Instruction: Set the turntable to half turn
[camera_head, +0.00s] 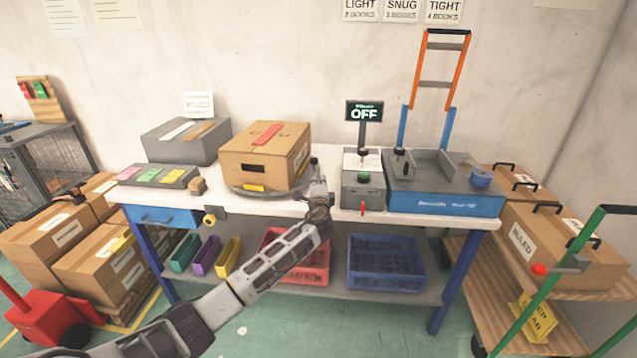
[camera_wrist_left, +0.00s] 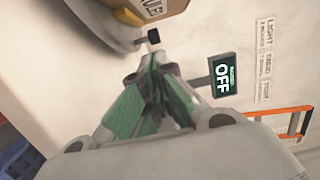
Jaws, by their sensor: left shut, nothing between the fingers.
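The turntable (camera_head: 236,187) is a grey disc on the white bench, with a cardboard box (camera_head: 265,157) standing on it. A yellow piece (camera_head: 254,188) sits at its front rim. My left gripper (camera_head: 316,176) is shut and empty, beside the right side of the box. In the left wrist view its green-padded fingers (camera_wrist_left: 151,62) are together, just short of a small black knob (camera_wrist_left: 154,36) by the disc's edge (camera_wrist_left: 100,32). I cannot tell whether they touch it. The box hides most of the turntable. My right gripper is not in view.
A grey control box (camera_head: 362,192) with an OFF sign (camera_head: 364,112) stands close to the right of my left gripper. A blue machine (camera_head: 445,202) is further right. A grey block (camera_head: 186,142) and a colored-card tray (camera_head: 158,176) lie left. Crates sit below.

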